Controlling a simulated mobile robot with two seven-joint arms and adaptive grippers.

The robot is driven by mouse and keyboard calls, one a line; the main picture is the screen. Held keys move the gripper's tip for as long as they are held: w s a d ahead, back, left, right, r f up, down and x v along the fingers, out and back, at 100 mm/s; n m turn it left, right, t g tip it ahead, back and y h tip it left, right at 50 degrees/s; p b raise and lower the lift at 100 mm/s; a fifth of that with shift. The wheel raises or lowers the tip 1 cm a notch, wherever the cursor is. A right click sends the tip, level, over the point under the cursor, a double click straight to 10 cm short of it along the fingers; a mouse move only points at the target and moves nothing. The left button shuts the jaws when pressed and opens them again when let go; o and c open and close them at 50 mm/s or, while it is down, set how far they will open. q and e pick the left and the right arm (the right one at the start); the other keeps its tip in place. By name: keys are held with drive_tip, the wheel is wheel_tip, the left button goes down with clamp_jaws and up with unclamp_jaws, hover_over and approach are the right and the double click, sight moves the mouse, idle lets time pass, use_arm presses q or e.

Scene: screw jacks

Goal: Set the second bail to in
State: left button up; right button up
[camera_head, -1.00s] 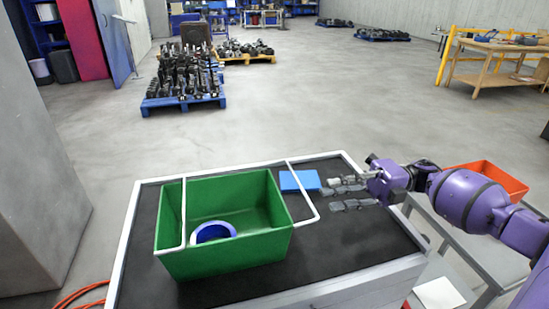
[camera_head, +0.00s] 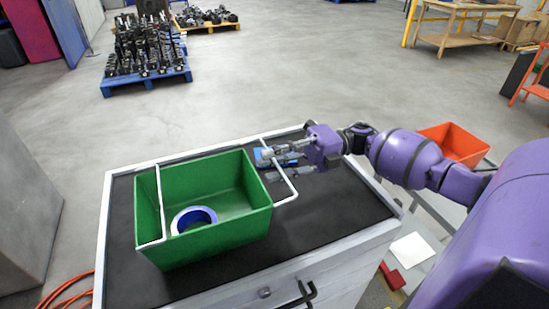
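A green crate (camera_head: 215,238) stands on the black-topped workbench with two thin white bails. The left bail (camera_head: 161,200) lies inward across the crate's opening near its left end. The right bail (camera_head: 286,180) is swung outward beyond the crate's right wall. My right gripper (camera_head: 268,166) is at this outward bail, its fingers spread on the far part of the bar. They look open, and I cannot tell whether they touch the bar. A blue and white ring (camera_head: 194,218) lies inside the crate. My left gripper is out of view.
The bench top (camera_head: 335,205) is bare right of the crate. An orange bin (camera_head: 455,143) stands off to the right.

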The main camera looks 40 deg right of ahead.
clamp_jaws()
